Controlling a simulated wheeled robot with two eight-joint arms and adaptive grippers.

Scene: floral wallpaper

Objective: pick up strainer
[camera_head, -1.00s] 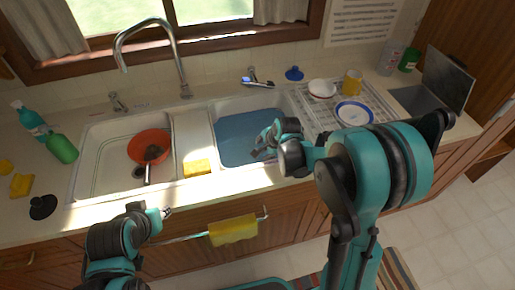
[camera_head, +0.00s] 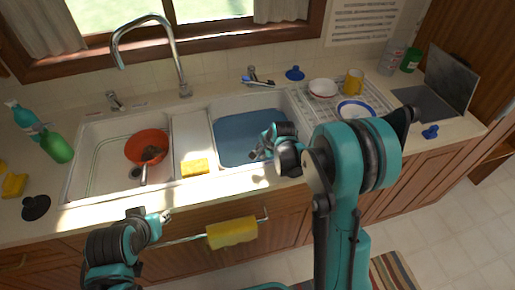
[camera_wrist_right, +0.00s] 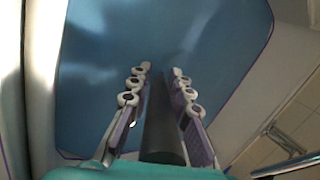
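An orange-red bowl (camera_head: 133,143) sits in the left sink basin. A dark, round, handled utensil (camera_head: 153,154) lies in it, its handle over the near rim; I cannot tell whether the bowl or utensil is the strainer. My right gripper (camera_head: 256,154) is over the right basin, right of the bowl. In the wrist view the right gripper (camera_wrist_right: 162,72) has its fingers apart above blue water. A dark bar between them is unclear; no strainer is recognisable there. My left gripper (camera_head: 166,214) is low before the counter, below the bowl; its fingers are too small to judge.
A yellow sponge (camera_head: 195,168) lies on the divider between the basins. The faucet (camera_head: 181,68) rises behind. Plates (camera_head: 355,110) and a yellow mug (camera_head: 353,82) stand at the right. Bottles (camera_head: 56,146) and a black plug-like item (camera_head: 36,207) are at the left.

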